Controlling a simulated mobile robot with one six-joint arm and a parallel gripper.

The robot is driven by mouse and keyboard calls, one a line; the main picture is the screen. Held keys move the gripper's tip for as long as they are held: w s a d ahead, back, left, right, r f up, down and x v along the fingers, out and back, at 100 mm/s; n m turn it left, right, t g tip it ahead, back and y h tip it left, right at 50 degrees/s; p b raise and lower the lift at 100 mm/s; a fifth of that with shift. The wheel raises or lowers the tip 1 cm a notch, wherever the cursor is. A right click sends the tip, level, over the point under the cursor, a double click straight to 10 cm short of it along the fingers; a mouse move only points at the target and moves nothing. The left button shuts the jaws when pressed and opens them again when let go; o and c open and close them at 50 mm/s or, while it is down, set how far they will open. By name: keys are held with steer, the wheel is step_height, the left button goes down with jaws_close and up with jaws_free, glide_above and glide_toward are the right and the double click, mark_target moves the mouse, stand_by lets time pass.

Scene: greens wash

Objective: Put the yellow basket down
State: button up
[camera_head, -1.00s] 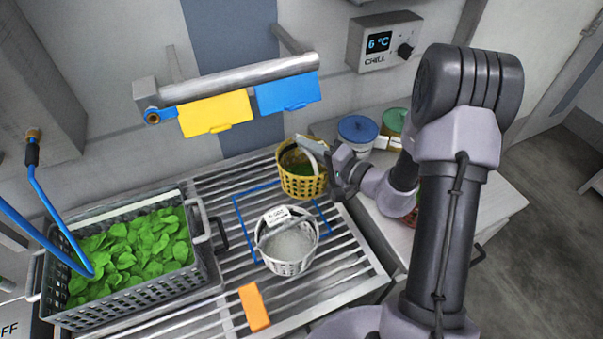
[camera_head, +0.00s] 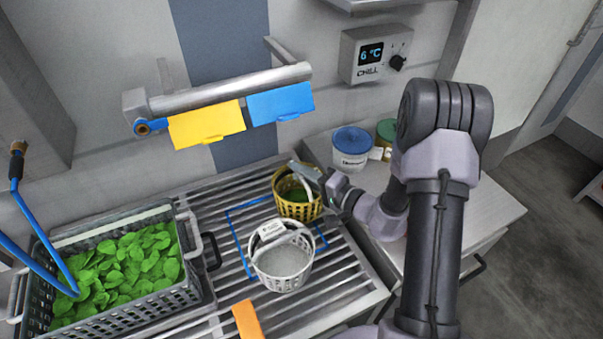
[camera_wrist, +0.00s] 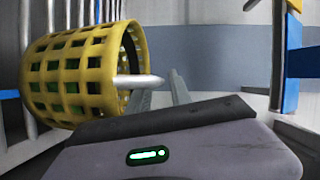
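The yellow basket (camera_head: 297,207) is at the back right of the slatted metal rack, with green contents inside. My gripper (camera_head: 318,178) is at its upper right, by its pale handle. In the wrist view the yellow basket (camera_wrist: 82,75) fills the left, its open top facing my gripper (camera_wrist: 163,90). The pale handle bar (camera_wrist: 138,81) runs between my fingers, which look closed on it. The basket's base is close to the rack bars; I cannot tell whether it touches them.
A white basket (camera_head: 284,270) stands in front, by a blue outline (camera_head: 237,240) on the rack. A grey crate of leaves (camera_head: 182,292) is left, an orange block (camera_head: 247,321) in front. Lidded tubs (camera_head: 351,155) stand at the right. Yellow and blue flaps (camera_head: 281,103) hang above.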

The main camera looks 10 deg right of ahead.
steer(key=p+v, duration=0.2)
steer(key=v, duration=1)
steer(key=shift+r, duration=0.1)
